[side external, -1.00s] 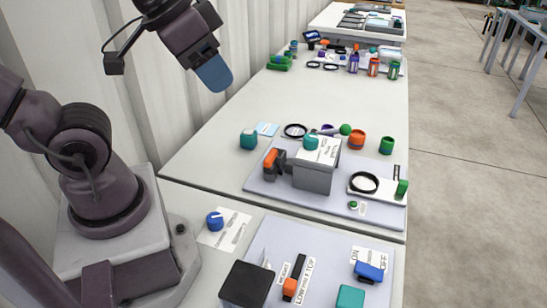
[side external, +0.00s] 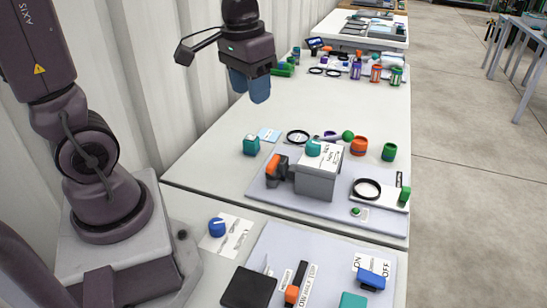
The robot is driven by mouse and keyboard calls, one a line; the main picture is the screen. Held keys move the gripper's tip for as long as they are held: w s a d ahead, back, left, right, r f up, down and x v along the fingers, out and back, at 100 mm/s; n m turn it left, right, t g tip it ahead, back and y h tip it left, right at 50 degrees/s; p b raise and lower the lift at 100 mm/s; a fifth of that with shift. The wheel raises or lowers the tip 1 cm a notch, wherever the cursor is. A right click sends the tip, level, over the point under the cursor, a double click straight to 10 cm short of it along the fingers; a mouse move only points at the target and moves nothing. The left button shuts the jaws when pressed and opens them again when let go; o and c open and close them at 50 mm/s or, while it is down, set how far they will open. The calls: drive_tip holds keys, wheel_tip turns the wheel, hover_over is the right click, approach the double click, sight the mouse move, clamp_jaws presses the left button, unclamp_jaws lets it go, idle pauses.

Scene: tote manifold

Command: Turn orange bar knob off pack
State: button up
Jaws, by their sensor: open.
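My gripper (side external: 250,92) has two blue fingers pointing down with a gap between them. It is empty, high above the left side of the table and well away from the knobs. An orange part (side external: 277,165) with a dark body sits at the left of a grey box (side external: 315,184) on the middle panel. A black bar with an orange end (side external: 292,294) lies on a white label strip marked with words like LOW and STOP on the near panel. I cannot tell for sure which is the orange bar knob.
A blue knob (side external: 217,227) sits on a white card at left. A black block (side external: 248,289), a blue switch (side external: 372,280) and a teal block (side external: 353,301) are on the near panel. Teal, orange and green cups stand behind the grey box. The table beyond them is largely clear.

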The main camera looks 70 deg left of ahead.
sight(273, 161)
drive_tip(key=shift+w+a+f+n+g+h, duration=1.9)
drive_tip(key=shift+w+a+f+n, duration=1.1)
drive_tip(key=shift+w+a+f, duration=2.25)
drive_tip(key=x, duration=1.3)
drive_tip(key=shift+f, duration=0.1)
drive_tip(key=shift+c, duration=0.3)
clamp_jaws()
